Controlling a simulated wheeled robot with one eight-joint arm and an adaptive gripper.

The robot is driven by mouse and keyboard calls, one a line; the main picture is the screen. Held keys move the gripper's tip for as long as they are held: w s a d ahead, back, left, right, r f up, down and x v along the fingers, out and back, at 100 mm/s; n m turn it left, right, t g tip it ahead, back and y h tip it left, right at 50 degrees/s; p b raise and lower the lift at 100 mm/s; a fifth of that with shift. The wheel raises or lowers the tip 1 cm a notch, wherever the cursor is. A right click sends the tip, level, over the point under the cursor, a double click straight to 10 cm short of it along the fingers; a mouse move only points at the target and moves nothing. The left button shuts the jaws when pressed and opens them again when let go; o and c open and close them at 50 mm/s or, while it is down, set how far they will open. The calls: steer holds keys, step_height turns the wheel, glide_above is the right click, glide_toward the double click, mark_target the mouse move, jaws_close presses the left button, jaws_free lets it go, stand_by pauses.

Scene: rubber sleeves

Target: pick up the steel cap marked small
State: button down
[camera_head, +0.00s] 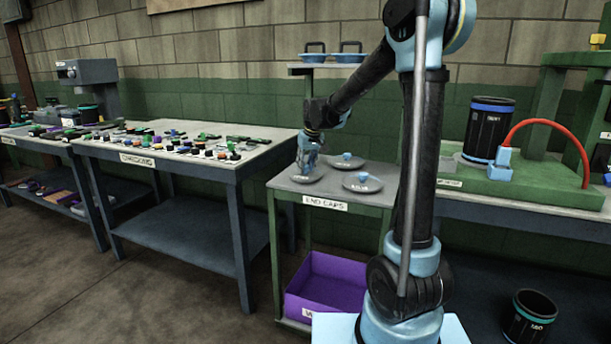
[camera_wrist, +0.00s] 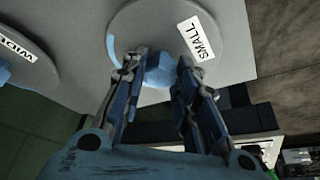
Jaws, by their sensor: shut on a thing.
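The steel cap marked small (camera_wrist: 218,22) is a grey round disc with a blue knob and a white label reading SMALL. It lies on the grey top of the END CAPS table (camera_head: 280,184). The cap also shows in the head view (camera_head: 306,179), below my gripper (camera_head: 308,164), at the left of the tabletop. In the wrist view my gripper (camera_wrist: 160,68) has its two fingers on either side of the blue knob, shut on it. Whether the cap is lifted off the table at all I cannot tell.
A second cap, marked WIDE (camera_wrist: 22,48), lies beside it; it also shows in the head view (camera_head: 363,184). Another blue-knobbed cap (camera_head: 347,163) sits behind. A purple bin (camera_head: 325,284) stands below.

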mark_target(306, 166)
steer(key=shift+r, duration=0.1)
step_height(306, 166, up, 10)
stand_by(0.5)
